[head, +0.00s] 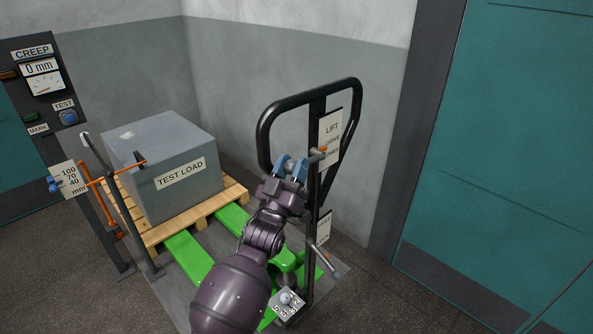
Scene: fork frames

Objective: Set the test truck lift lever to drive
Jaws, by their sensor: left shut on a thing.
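The test truck is a green pallet truck with a dark looped handle (262,125). A white plate (330,138) on the handle reads LIFT, DRIVE and a partly hidden lowest word. The fingers hide part of the lever. My right gripper is not in view.
A grey TEST LOAD box (165,165) sits on a wooden pallet (233,190) over the green forks (190,255). A gauge post with a CREEP panel (40,80) stands at the left. A pedal-like lever (325,262) juts out low on the truck. Walls close off the back.

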